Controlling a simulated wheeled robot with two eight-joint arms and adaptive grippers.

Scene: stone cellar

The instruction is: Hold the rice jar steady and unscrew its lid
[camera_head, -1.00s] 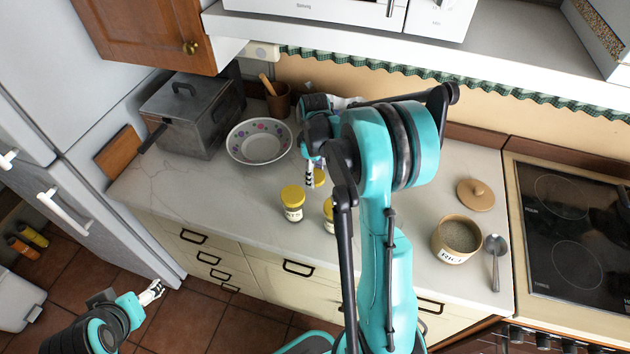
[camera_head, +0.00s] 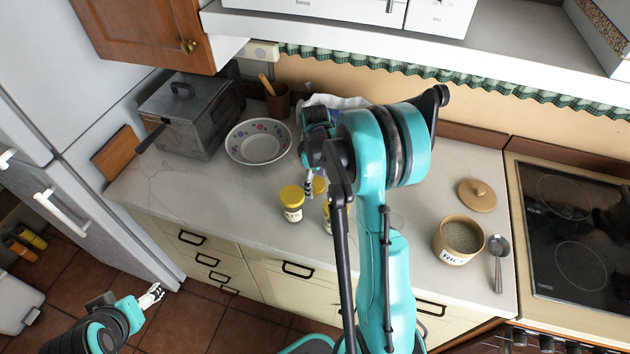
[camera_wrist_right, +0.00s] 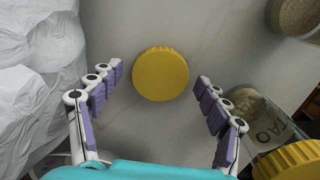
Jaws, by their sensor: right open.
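A tan jar (camera_head: 458,241), whose label seems to read "Rice", stands open at the right of the counter, filled with something grainy. A round wooden lid (camera_head: 477,195) lies apart behind it.
A white bag (camera_wrist_right: 38,75) is close beside the right gripper. A patterned bowl (camera_head: 258,142) and a grey pot (camera_head: 190,115) stand at the left. A spoon (camera_head: 498,262) lies beside the tan jar, near the hob (camera_head: 575,235). A shelf overhangs the back.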

